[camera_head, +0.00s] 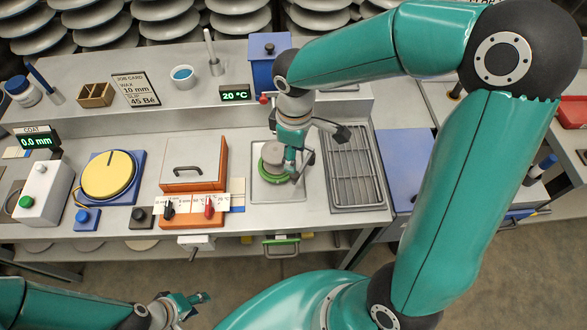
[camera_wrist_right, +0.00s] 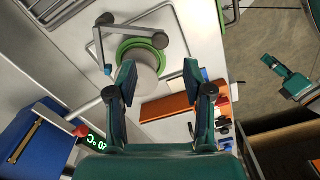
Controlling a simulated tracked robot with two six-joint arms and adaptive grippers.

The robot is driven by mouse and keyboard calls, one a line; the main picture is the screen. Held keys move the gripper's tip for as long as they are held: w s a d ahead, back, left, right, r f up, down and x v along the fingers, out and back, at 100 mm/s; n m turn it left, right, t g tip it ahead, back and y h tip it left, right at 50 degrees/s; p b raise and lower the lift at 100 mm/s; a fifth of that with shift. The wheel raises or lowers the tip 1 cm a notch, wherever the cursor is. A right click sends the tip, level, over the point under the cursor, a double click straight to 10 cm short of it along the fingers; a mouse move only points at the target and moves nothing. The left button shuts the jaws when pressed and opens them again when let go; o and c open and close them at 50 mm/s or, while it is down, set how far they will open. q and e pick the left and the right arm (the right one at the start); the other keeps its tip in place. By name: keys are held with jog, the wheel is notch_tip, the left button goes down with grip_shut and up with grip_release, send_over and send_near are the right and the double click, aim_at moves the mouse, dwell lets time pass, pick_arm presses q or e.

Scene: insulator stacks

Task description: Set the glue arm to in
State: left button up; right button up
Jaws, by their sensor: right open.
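A grey jointed bar, which looks like the glue arm (camera_head: 324,126), stands at the green ring (camera_head: 268,172) by the steel plate. In the right wrist view the glue arm (camera_wrist_right: 128,31) reaches across the edge of the green ring (camera_wrist_right: 136,48), with a grey cylinder at one end and a blue tip on a thin rod. A grey round piece (camera_wrist_right: 147,76) sits in the ring. My right gripper (camera_wrist_right: 167,84) is open and empty above the bench, one finger in front of the grey piece. My left gripper (camera_head: 195,304) is low in front of the bench; its jaws are unclear.
A blue box (camera_head: 264,72) with a 20 °C display (camera_head: 235,93) stands behind. A wire rack (camera_head: 354,170) lies to the right. An orange press with black and red knobs (camera_head: 193,165) and a yellow disc (camera_head: 108,176) lie to the left.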

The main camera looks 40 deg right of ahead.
notch_tip(320, 180, down, 8)
jog(key=shift+r, duration=0.1)
jog(key=shift+c, duration=0.2)
grip_shut()
dwell(0.3)
